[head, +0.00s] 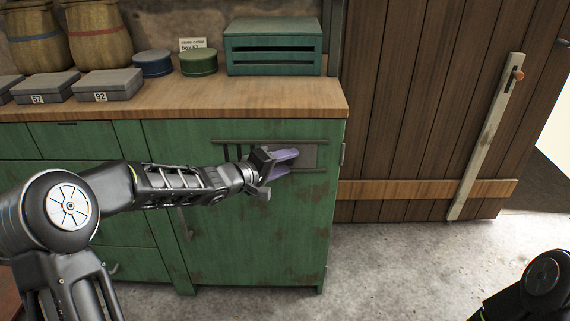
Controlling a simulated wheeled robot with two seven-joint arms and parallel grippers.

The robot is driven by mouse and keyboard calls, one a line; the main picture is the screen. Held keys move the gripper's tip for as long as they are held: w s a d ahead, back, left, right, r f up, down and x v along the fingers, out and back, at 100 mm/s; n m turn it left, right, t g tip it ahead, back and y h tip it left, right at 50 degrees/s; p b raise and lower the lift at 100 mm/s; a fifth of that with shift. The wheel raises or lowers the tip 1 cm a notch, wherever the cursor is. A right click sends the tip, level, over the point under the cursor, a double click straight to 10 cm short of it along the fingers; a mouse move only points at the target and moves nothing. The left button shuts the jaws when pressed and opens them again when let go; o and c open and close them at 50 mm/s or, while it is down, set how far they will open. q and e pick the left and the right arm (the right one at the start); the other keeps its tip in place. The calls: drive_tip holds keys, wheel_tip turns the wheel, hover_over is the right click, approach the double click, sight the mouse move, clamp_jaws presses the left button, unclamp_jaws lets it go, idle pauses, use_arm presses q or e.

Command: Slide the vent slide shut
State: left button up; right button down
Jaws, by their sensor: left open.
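I cannot tell whether the fingers touch the plate. My right gripper is not in view; only part of my right arm shows at the bottom right.
The wooden worktop (180,96) above the door carries a green slatted crate (273,52), round tins, grey boxes and sacks. A brown plank door (425,100) with a pale wooden bar (487,135) stands to the right. The concrete floor (400,265) in front is clear.

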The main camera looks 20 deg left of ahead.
use_arm(q)
drive_tip(key=shift+c, duration=0.4)
clamp_jaws()
idle(0.9)
